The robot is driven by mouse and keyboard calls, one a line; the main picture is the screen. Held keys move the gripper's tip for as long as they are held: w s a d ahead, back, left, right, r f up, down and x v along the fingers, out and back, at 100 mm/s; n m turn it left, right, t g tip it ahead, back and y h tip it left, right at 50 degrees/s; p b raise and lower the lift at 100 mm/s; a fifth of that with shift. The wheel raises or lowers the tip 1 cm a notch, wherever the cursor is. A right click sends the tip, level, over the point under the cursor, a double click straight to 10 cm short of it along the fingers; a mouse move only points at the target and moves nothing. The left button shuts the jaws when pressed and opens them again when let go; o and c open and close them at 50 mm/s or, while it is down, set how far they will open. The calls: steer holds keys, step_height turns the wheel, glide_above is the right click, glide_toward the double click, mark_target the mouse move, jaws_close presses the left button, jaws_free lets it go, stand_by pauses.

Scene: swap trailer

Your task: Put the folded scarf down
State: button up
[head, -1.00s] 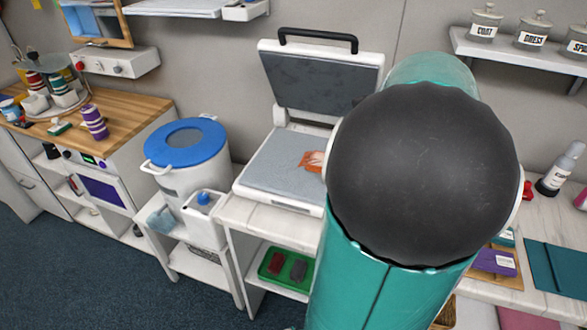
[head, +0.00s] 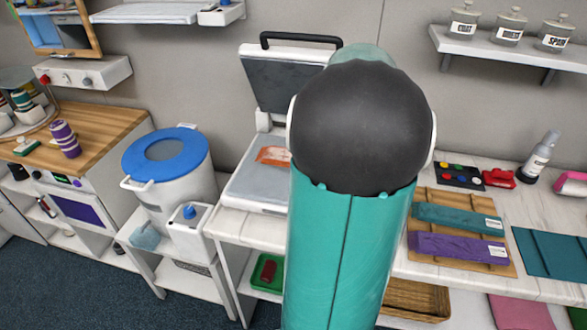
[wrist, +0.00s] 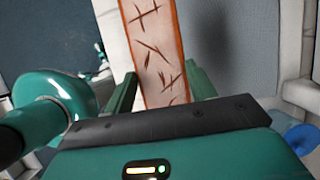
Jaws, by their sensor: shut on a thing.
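The folded scarf (wrist: 155,45) is a narrow pinkish strip with orange edges and brown strokes. In the wrist view it stands between the two teal fingers of my gripper (wrist: 161,88), which is shut on it. In the head view part of the scarf (head: 273,156) shows orange over the open press (head: 250,187), left of my arm. My gripper is hidden behind my arm there. I cannot tell whether the scarf touches the press plate.
The press lid (head: 275,85) is raised. A white bin with a blue lid (head: 165,152) stands left of the press. At right, a wooden board (head: 425,198) holds teal and purple folded cloths. A teal cloth (head: 553,255) lies beside it.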

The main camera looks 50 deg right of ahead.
steer(key=w+f, duration=0.2)
steer(key=w+d+f, duration=0.1)
steer(key=w+f, duration=0.1)
steer(key=w+d+f, duration=0.1)
steer(key=w+f, duration=0.1)
steer(key=shift+f, duration=0.1)
steer(key=shift+w+d+f, duration=0.1)
steer(key=shift+w+f, duration=0.1)
steer(key=shift+f, duration=0.75)
steer(key=shift+w+f, duration=0.15)
steer(key=shift+f, duration=0.75)
steer(key=shift+f, duration=0.15)
steer(key=o, duration=1.1)
steer(key=shift+c, duration=0.2)
